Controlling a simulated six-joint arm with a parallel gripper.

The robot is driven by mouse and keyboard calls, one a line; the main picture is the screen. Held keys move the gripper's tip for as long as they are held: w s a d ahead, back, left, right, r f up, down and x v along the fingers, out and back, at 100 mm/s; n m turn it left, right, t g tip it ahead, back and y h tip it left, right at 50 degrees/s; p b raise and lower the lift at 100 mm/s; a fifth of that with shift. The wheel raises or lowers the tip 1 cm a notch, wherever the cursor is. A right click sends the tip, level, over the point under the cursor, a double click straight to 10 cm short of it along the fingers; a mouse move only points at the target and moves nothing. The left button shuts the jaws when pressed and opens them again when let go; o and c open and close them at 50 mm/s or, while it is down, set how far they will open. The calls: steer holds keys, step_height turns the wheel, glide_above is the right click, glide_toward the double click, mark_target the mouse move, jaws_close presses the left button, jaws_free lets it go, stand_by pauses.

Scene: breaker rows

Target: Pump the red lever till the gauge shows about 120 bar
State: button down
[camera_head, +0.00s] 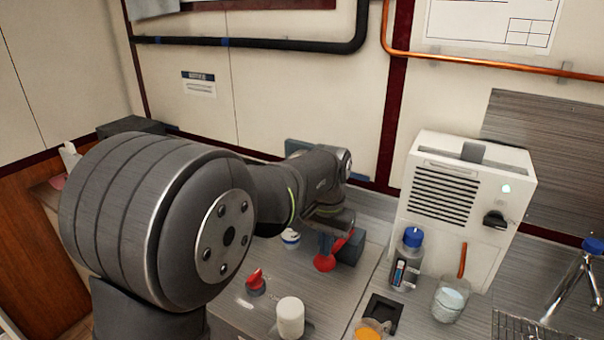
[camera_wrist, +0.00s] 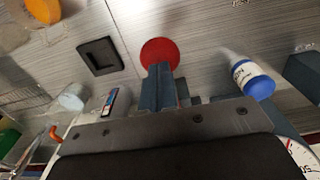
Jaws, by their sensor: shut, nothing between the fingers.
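My gripper (camera_head: 326,245) points down at the middle of the worktop, its blue-grey fingers shut and empty. They also show in the wrist view (camera_wrist: 160,80). A red rounded part (camera_head: 324,263), seemingly the lever's end, is right below the fingertips. In the wrist view it appears as a red disc (camera_wrist: 160,53) just beyond the fingers; whether they touch it I cannot tell. The rest of the lever is hidden. A white dial (camera_wrist: 304,158), seemingly the gauge, is cut off at the lower right corner; its reading cannot be made out.
A dark block (camera_head: 351,248) stands beside the red part. A red knob (camera_head: 256,283), a white cylinder (camera_head: 290,317) and a blue-capped white bottle (camera_wrist: 253,79) are nearby. To the right are a black square frame (camera_wrist: 100,57), a blue-capped bottle (camera_head: 409,258), a beaker (camera_head: 450,299) and a white unit (camera_head: 465,205).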

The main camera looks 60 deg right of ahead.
mark_target(324, 267)
steer(key=shift+f, duration=3.7)
steer(key=shift+r, duration=4.1)
